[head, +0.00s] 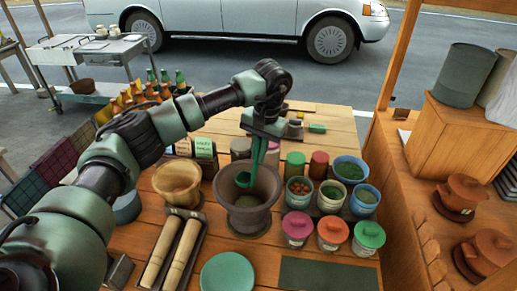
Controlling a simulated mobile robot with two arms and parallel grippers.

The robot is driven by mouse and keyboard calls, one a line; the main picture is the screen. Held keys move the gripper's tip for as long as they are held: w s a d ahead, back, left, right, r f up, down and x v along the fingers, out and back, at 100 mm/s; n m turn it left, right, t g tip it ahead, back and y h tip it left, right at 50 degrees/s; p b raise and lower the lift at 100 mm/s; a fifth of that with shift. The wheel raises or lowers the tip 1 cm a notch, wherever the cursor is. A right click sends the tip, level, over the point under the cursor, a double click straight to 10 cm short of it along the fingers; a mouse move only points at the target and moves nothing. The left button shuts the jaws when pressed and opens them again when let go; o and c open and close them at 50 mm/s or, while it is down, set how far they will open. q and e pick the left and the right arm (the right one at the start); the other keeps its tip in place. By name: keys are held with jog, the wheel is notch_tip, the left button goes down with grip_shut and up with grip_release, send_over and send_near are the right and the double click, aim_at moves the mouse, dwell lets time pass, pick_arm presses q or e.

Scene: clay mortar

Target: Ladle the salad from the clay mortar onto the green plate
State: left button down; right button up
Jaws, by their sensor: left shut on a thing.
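The dark clay mortar (247,219) stands near the middle of the wooden table, with some greenish content low inside it. My left gripper (264,131) is above the mortar, shut on the green ladle (257,158). The ladle hangs down, with its bowl at the mortar's mouth, over the left part of the opening. I cannot tell whether the bowl holds salad or touches the mortar. The green plate (228,273) lies in front of the mortar at the bottom edge, partly cut off, and looks empty. My right gripper is out of view.
A wooden bowl (177,182) stands left of the mortar, behind a tray with two wooden rolling pins (172,252). Several lidded jars (333,233) and food bowls crowd the right side. A dark green mat (328,274) lies flat right of the plate.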

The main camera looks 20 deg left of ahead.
aim_at(258, 142)
pick_arm(q)
notch_tip(258, 142, down, 13)
jog(key=b, duration=0.8)
jog(key=shift+r, duration=0.1)
dwell(0.5)
notch_tip(258, 142, up, 17)
jog(key=p, duration=0.9)
dwell(0.6)
